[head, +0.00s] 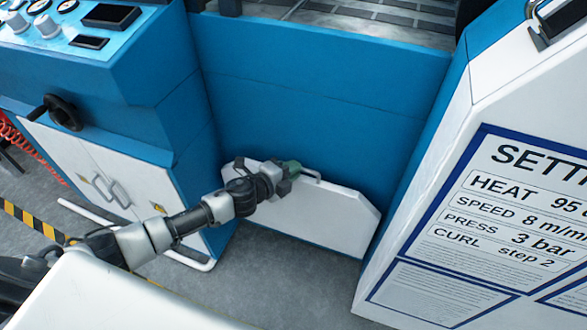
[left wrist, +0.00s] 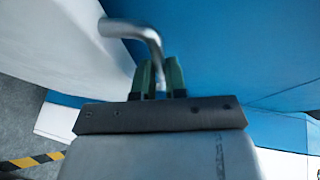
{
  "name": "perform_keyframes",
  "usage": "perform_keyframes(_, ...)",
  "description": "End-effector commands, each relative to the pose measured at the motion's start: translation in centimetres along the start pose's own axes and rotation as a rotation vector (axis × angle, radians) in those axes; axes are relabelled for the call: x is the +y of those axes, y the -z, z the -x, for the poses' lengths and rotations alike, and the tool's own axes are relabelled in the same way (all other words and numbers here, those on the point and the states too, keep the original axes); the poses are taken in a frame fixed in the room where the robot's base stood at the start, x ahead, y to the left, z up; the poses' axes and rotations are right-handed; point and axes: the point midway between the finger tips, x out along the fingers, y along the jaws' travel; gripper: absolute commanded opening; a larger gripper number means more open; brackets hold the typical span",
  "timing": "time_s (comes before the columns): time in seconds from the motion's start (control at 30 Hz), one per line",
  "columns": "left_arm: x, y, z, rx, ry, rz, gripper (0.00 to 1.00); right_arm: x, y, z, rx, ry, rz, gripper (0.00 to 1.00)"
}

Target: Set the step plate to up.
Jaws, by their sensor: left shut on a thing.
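The step plate (head: 325,215) is a white panel with cut corners, low in front of the blue machine front. It looks upright or nearly so, close to the blue face. A silver bar handle (head: 312,175) sits at its top edge. My left gripper (head: 294,168) with green fingers is shut on this handle. In the left wrist view the green fingers (left wrist: 160,78) close around the end of the bent handle (left wrist: 137,29), with the white plate (left wrist: 55,40) at left. The gripped part is hidden between the fingers. My right gripper is not in view.
A white cabinet (head: 75,155) with a black handwheel (head: 62,112) stands at left. A low white rail (head: 140,235) runs before it. A settings board (head: 500,220) on a white panel closes off the right. Grey floor (head: 285,275) lies clear below the plate.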

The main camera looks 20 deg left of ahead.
Motion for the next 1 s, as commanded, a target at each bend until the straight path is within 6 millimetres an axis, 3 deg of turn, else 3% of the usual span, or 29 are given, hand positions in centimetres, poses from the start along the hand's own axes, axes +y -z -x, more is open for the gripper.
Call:
perform_keyframes(0.23,0.1,0.0,0.1,0.000,-0.003,0.000,0.00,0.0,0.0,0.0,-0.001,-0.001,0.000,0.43)
perform_keyframes(0.27,0.1,0.0,0.1,0.000,-0.003,0.000,0.14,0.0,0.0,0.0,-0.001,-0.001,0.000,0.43)
perform_keyframes(0.33,0.1,0.0,0.1,0.000,-0.003,0.000,0.23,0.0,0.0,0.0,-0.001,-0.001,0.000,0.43)
perform_keyframes(0.67,0.1,0.0,0.4,-0.001,-0.002,0.000,0.23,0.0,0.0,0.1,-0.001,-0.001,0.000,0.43)
perform_keyframes(0.87,0.1,0.0,3.4,-0.001,-0.005,0.000,0.23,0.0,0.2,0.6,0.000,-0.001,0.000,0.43)
perform_keyframes(1.0,0.2,0.0,6.2,0.000,-0.006,0.001,0.23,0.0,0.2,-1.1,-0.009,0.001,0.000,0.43)
